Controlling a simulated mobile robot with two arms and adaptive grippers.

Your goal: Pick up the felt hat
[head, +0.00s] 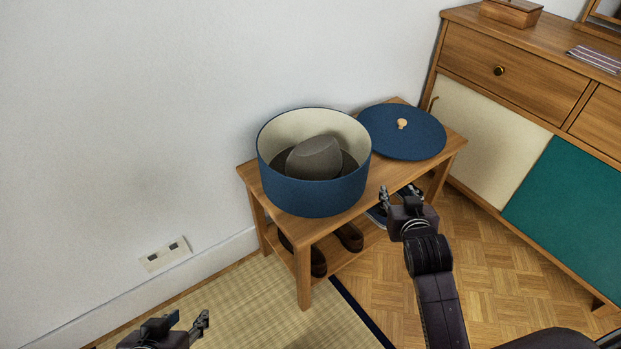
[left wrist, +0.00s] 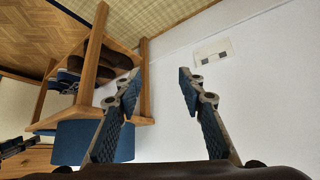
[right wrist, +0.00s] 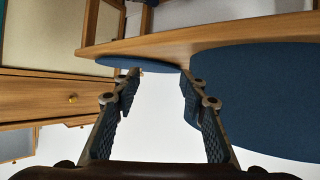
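The grey-brown felt hat (head: 315,158) sits inside an open round blue box (head: 312,193) with a cream lining, its crown showing and its brim partly hidden by the box wall. The box stands on a small wooden bench (head: 304,258). My left gripper (head: 187,319) is low at the front left, apart from the bench; its fingers are spread and empty in the left wrist view (left wrist: 159,85). My right gripper (head: 399,192) is right of the box, near the bench's front edge; its fingers are spread and empty in the right wrist view (right wrist: 158,82). Neither wrist view shows the hat.
A blue lid (head: 402,132) with a light knob lies on the bench, right of the box. Brown shoes (head: 348,237) stand on the lower shelf. A wall is behind the bench, and a wooden cabinet (head: 512,66) stands to the right. Space above the box is clear.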

